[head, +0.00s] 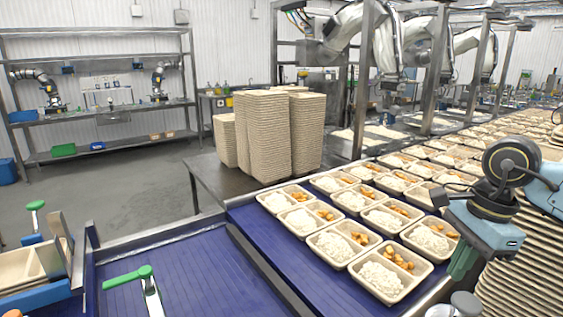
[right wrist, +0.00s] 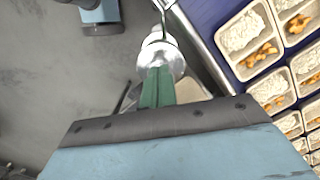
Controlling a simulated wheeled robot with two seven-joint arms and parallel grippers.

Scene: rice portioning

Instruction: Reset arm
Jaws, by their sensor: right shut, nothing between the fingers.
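My right arm comes in from the right in the head view. My right gripper (head: 462,266) points down beside the near right edge of the blue conveyor (head: 225,271). Its green fingers are shut with nothing between them; they also show in the right wrist view (right wrist: 157,88). A silver rounded metal piece (head: 466,303) lies just below the fingers in the head view, and it shows past the fingertips in the right wrist view (right wrist: 161,52). I cannot tell whether the fingers touch it. My left gripper is not in view.
Trays of rice and orange food (head: 381,278) stand in rows on the conveyor, close to the right gripper. Stacked trays (head: 535,275) stand at the right, below my arm. Tall tray stacks (head: 262,135) stand on a metal table behind.

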